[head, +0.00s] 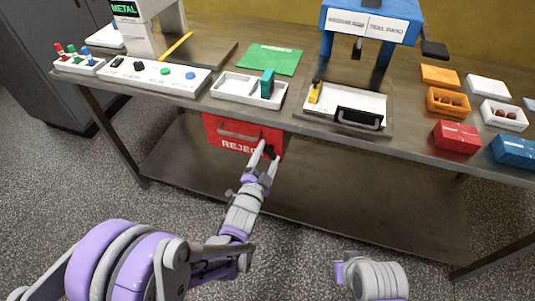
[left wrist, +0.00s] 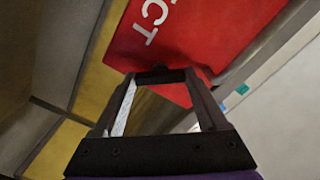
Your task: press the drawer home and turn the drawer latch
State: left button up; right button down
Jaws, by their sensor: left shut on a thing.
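The red drawer (head: 222,128), marked REJECT, hangs under the table's front edge and has a grey bar handle (head: 238,134). Its red front also shows in the left wrist view (left wrist: 200,35). I cannot tell whether the drawer sits fully in. My left gripper (head: 269,153) is at the right end of the drawer front. In the left wrist view its two fingers (left wrist: 160,78) are shut on a small dark piece, which looks like the drawer latch (left wrist: 158,75). The fingers mostly hide the latch in the head view, and its angle is unclear.
The table (head: 200,112) stands over a lower shelf (head: 330,200). On top are a white divided tray (head: 232,101), a button panel (head: 150,88), a blue press (head: 325,45), a black-handled tray (head: 358,119) and red and blue boxes. The floor in front is clear.

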pick_arm(q)
jog(key=m+p, duration=0.1)
jog(key=m, duration=0.2)
jog(key=shift+m, duration=0.3)
jog(key=shift+m+p, duration=0.45)
jog(key=shift+m, duration=1.25)
jog(key=o, duration=1.3)
jog(key=v, duration=1)
jog(key=shift+s+a+b, duration=0.15)
jog(key=shift+s+b, duration=0.15)
jog(key=shift+s, duration=0.1)
